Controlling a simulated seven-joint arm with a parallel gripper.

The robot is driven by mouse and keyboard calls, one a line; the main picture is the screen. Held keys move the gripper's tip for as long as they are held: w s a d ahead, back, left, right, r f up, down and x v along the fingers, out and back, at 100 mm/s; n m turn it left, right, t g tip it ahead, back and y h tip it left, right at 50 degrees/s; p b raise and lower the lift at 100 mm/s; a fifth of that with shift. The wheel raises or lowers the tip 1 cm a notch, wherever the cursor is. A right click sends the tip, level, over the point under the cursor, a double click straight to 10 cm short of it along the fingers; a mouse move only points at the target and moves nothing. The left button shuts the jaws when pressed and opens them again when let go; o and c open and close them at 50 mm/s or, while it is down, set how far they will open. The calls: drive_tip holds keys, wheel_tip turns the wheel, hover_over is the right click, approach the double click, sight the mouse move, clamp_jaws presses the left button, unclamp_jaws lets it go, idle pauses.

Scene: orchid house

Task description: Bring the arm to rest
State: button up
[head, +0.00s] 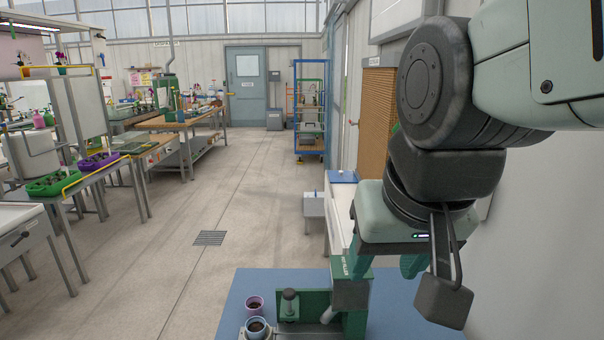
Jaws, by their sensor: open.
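My gripper (388,268) hangs at the right of the head view, below the dark wrist of my pale green arm. Its green fingers point down and are apart, and I see nothing between them. They show just right of a green and grey bench device (350,292), overlapping it in the picture. I cannot tell whether they touch it. Part of the gripper is hidden behind a grey block on a bracket.
A white wall stands close at the right. Workbenches (180,122) line the left. The aisle floor (240,195) is clear.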

drive_tip(key=shift+t+h, duration=0.3)
drive_tip(key=s, duration=0.1)
drive_tip(key=s+d, duration=0.1)
drive_tip(key=s, duration=0.1)
drive_tip(key=s+d, duration=0.1)
drive_tip(key=shift+s+r, duration=0.15)
drive_tip(key=shift+s, duration=0.15)
